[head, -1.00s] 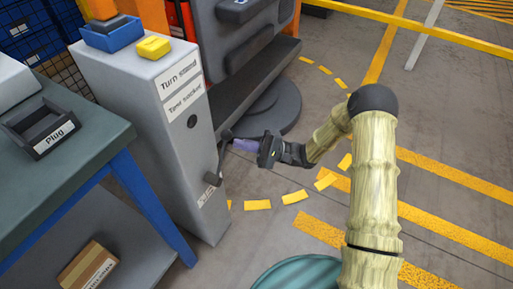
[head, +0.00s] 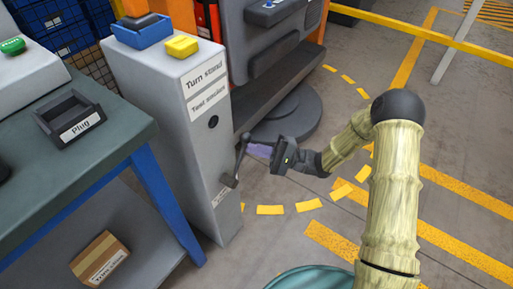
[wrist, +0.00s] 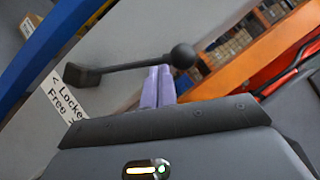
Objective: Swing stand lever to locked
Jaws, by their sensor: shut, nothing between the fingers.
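The stand lever (head: 240,160) is a dark bar with a ball knob on the side of the grey stand (head: 165,120). In the head view it points up and slightly right from its pivot. In the wrist view the lever (wrist: 125,66) runs from a square hub at left to the knob (wrist: 182,56) at right. A label (wrist: 65,108) below the hub reads "Locked" and "Free", partly cut off by my gripper. My gripper (head: 252,149) is shut and empty. Its purple fingertips (wrist: 158,72) are at the lever near the knob; I cannot tell whether they touch it.
A green-topped bench (head: 80,140) with blue legs stands left of the stand, with a plug tray (head: 70,117) on it. A yellow block (head: 182,45) and a blue tray (head: 142,35) sit on the stand. A dark machine is behind. Floor to the right is open.

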